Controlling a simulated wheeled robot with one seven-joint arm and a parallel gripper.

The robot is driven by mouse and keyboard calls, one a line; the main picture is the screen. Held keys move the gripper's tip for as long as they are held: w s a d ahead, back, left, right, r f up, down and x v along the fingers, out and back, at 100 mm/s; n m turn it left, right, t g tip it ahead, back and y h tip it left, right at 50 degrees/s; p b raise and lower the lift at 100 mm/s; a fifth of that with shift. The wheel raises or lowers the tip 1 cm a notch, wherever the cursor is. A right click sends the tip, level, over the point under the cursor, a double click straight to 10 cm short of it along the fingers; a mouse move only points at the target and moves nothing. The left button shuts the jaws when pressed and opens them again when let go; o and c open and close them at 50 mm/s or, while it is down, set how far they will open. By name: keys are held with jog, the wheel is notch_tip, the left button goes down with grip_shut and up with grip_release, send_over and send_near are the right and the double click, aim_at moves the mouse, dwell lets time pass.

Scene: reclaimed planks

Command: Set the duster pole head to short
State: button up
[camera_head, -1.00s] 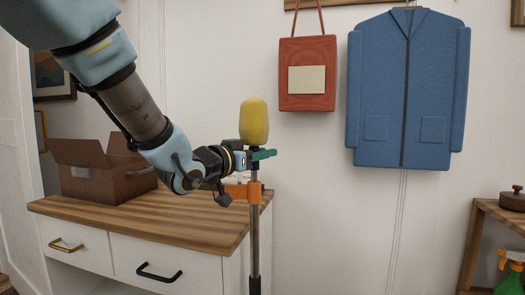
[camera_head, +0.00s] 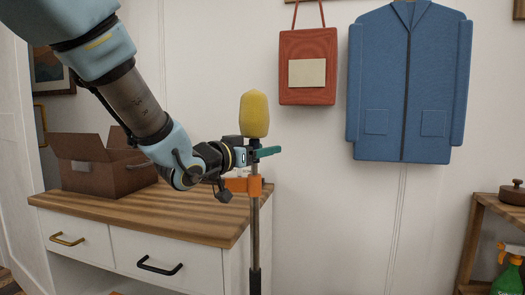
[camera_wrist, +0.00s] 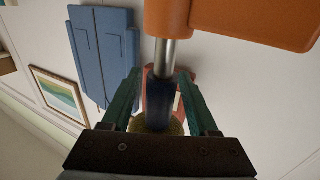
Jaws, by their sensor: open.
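The duster pole (camera_head: 255,225) stands upright in front of the wall, with a yellow head (camera_head: 255,114) on top. An orange clamp-like part (camera_head: 243,185) is around the pole below the head. The orange part (camera_wrist: 235,22) also shows large at the top of the wrist view. My gripper (camera_head: 265,152) is just below the yellow head and above the orange part. In the wrist view, its teal fingers (camera_wrist: 160,78) are open, one on each side of a dark collar (camera_wrist: 158,95). The yellow head (camera_wrist: 155,128) is partly hidden behind the collar and gripper.
A cabinet (camera_head: 140,205) with a wooden top stands behind my arm, bearing a brown open box (camera_head: 105,170). A red bag (camera_head: 308,75) and a blue jacket (camera_head: 408,90) hang on the wall. A small shelf (camera_head: 485,220) stands at the right, beside a green spray bottle (camera_head: 512,275).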

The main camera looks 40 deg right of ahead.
jog(key=s+a, duration=0.1)
jog(key=a, duration=0.9)
jog(key=shift+s+a, duration=0.35)
jog(key=shift+s, duration=0.05)
jog(key=w+a+f+n+t+y, duration=0.35)
jog(key=w+a+f+y, duration=0.35)
jog(key=a, duration=0.4)
jog(key=w+a+f+n+t+y, duration=0.2)
jog(key=w+a+f+n+y, duration=0.3)
jog(key=w+a+f, duration=0.4)
jog(key=s+a+f+n+g+y, duration=0.2)
jog(key=s+a+f, duration=0.15)
jog(key=a, duration=0.35)
jog(key=s+a+f+n+g+y, duration=0.2)
jog(key=s+a+g, duration=0.15)
jog(key=a, duration=0.35)
jog(key=s+a+f+n+g+y, duration=0.2)
jog(key=s+a+f+n, duration=0.15)
jog(key=a, duration=0.25)
notch_tip(320, 180, up, 22)
jog(key=m+p, duration=0.1)
jog(key=p, duration=2)
jog(key=shift+f, duration=0.2)
